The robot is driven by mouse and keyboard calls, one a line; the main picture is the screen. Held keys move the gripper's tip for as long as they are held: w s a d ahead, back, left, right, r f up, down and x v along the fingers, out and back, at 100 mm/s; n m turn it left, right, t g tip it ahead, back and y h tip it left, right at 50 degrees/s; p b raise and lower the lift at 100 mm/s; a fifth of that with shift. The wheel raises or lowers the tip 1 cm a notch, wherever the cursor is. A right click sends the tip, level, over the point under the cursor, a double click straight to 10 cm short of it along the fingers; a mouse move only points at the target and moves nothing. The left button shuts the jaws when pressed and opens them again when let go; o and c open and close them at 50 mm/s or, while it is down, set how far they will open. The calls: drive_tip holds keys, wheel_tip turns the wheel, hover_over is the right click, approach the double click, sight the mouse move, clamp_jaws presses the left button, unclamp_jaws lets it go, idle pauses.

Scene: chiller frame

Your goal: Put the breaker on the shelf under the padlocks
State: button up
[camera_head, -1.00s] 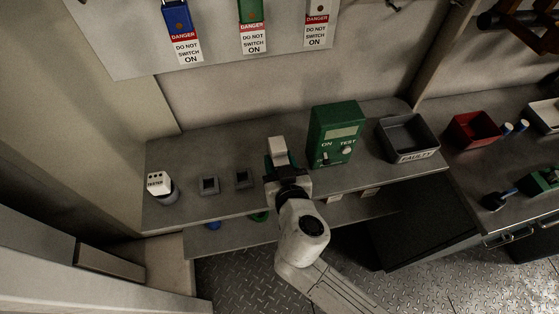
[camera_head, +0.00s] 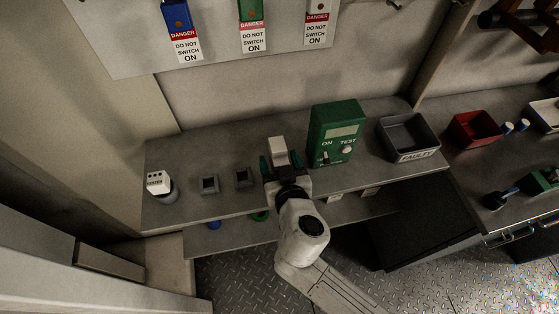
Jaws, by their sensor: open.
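A pale block (camera_head: 278,150), which looks like the breaker, is at the shelf (camera_head: 225,165) under the padlocks. Blue (camera_head: 178,16), green (camera_head: 250,10) and white (camera_head: 318,8) padlocks with DANGER tags hang on the pale board above.
A green ON/TEST box (camera_head: 335,133) stands close right of my gripper, with a grey FAULTY bin (camera_head: 408,137) beyond. Two small dark square pieces (camera_head: 209,184) and a white TESTER device (camera_head: 160,186) are to the left. A lower shelf (camera_head: 235,235) lies below.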

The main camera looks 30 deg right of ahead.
drive_tip(key=b+v, duration=0.2)
drive_tip(key=v, duration=1)
